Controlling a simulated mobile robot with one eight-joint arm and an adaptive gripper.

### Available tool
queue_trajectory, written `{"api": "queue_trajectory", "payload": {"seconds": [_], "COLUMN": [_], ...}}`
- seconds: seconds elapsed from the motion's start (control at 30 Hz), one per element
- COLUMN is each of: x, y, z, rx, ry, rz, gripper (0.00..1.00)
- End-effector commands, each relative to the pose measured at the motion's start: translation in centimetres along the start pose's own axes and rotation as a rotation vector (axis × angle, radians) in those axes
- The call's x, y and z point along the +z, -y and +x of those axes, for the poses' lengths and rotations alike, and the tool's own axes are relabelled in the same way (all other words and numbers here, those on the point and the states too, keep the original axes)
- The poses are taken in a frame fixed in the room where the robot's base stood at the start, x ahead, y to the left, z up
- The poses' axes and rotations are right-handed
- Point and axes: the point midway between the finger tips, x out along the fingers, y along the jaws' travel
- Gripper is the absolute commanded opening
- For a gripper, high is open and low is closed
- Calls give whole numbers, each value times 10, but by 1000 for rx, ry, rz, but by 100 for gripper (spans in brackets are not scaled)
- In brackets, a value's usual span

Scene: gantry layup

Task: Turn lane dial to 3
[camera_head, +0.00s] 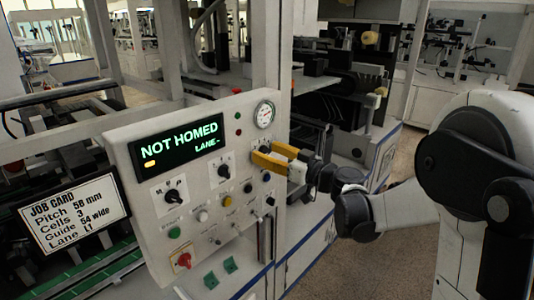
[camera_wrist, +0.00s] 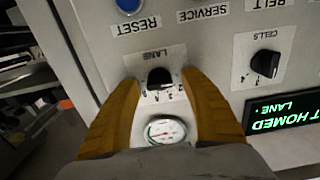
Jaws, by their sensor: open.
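The lane dial (camera_wrist: 160,77) is a small black knob on the white control panel (camera_head: 150,221), under a LANE label in the wrist view. Its pointer setting is too small to read. My gripper (camera_wrist: 161,80) is open, with one yellow finger on each side of the dial; I cannot tell whether they touch it. In the head view my gripper (camera_head: 270,158) is at the panel's right side, below the round gauge (camera_head: 265,114), and hides the dial. The display (camera_head: 178,145) reads NOT HOMED, LANE -.
The cells dial (camera_wrist: 265,63) is right of my gripper in the wrist view. A blue reset button (camera_wrist: 130,5) is at the top. A job card (camera_head: 74,213) at the left reads Lane L1. A red knob (camera_head: 184,260) sits low on the panel.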

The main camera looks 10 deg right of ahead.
Motion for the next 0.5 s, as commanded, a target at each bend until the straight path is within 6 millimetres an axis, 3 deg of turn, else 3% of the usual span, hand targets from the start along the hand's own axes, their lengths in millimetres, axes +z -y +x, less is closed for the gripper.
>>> {"api": "queue_trajectory", "payload": {"seconds": [0.13,0.3,0.5], "x": [0,0,0], "y": [0,0,0], "z": [0,0,0], "rx": [0,0,0], "ry": [0,0,0], "rz": [0,0,0], "gripper": [52,2,0]}}
